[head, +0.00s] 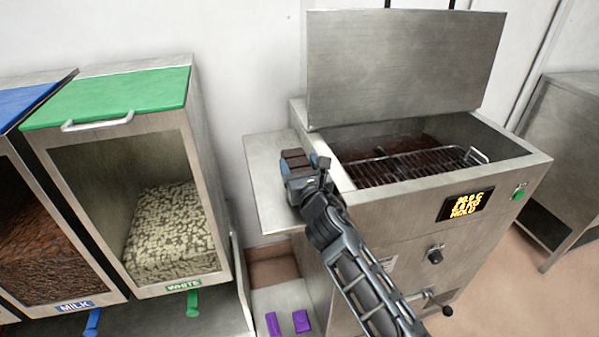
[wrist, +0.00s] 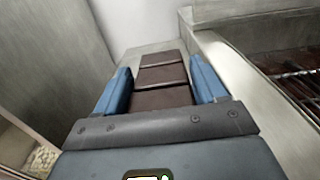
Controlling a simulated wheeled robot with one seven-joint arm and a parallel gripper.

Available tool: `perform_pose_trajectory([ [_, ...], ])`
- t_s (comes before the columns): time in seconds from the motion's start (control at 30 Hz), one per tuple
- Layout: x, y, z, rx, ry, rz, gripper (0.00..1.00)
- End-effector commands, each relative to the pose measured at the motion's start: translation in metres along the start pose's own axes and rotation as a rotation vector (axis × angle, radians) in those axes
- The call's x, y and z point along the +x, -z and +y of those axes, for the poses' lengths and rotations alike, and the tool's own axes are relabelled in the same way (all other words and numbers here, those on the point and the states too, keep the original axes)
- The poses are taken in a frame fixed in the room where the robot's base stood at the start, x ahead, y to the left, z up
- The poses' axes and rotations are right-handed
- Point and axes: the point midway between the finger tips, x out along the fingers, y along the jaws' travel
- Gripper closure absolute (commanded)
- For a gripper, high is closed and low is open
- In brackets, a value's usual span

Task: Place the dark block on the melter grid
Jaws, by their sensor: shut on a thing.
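The dark block (head: 296,158) is a brown, grooved slab over the side shelf left of the melter. In the wrist view the dark block (wrist: 162,75) lies between the two blue fingers of my gripper (wrist: 162,86), which is shut on it. I cannot tell whether the block touches the shelf. My gripper (head: 304,166) is to the left of the melter's open tank in the head view. The melter grid (head: 415,164) is a wire rack over dark chocolate in the tank. The grid also shows at the right edge of the wrist view (wrist: 300,84).
The melter's lid (head: 400,65) stands raised behind the tank. The side shelf (head: 270,185) is otherwise bare. The tank wall's rim stands between my gripper and the grid. A white-chocolate bin (head: 130,170) with a green lid is at left. Purple pieces (head: 300,321) lie low in front.

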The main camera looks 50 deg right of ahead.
Motion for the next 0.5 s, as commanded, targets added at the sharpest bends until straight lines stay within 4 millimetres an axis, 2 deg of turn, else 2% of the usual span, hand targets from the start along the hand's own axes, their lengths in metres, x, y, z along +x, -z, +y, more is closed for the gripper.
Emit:
perform_pose_trajectory([
  [0.4, 0.0001, 0.0036, 0.0007, 0.000, -0.002, -0.004, 0.85],
  [0.43, -0.0002, 0.0040, 0.0004, 0.000, -0.001, -0.001, 0.27],
  [0.5, -0.0002, 0.0039, 0.0004, 0.000, -0.001, 0.000, 0.20],
])
